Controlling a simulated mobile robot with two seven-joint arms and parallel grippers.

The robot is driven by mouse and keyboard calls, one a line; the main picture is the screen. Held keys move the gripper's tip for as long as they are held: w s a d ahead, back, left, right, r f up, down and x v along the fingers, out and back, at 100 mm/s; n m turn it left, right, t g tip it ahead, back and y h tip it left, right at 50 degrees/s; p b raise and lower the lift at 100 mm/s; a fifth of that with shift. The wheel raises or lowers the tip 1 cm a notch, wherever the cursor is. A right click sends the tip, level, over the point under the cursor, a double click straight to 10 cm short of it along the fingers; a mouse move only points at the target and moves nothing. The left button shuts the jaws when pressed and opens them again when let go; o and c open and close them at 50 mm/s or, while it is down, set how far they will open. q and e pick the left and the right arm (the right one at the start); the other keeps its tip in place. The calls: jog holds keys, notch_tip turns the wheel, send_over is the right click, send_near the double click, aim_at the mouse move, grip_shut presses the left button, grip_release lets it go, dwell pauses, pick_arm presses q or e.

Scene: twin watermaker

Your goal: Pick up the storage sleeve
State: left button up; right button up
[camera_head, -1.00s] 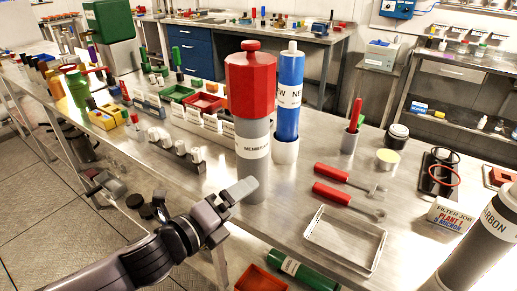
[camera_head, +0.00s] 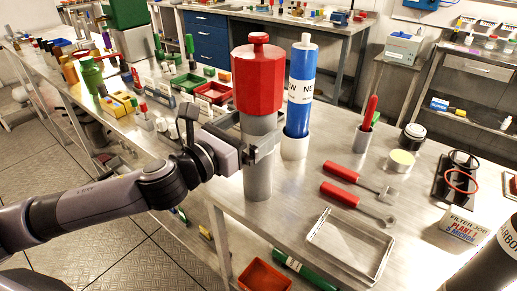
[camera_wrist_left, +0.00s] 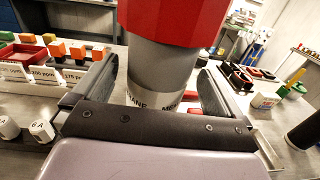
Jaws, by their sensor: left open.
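The storage sleeve (camera_head: 258,177) appears to be the tall grey cylinder with a faceted red cap (camera_head: 259,80), upright on the steel bench. My left gripper (camera_head: 258,141) is level with its upper grey part, below the cap. In the left wrist view the grey sleeve (camera_wrist_left: 160,68) stands between the two open fingers of my left gripper (camera_wrist_left: 155,92), with gaps showing at both sides. Its white label, partly hidden by the gripper, reads "...ANE ME...". My right gripper is out of view.
A blue cylinder (camera_head: 301,95) marked "NEW" stands in a white cup (camera_head: 294,147) just right of the sleeve. Red-handled tools (camera_head: 345,195) and a wire-edged tray (camera_head: 349,243) lie farther right. Green and red bins (camera_head: 213,92) stand behind left.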

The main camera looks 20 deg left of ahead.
pick_arm(q)
jog(key=shift+x, duration=1.45)
jog(key=c, duration=1.4)
jog(key=shift+c, duration=0.2)
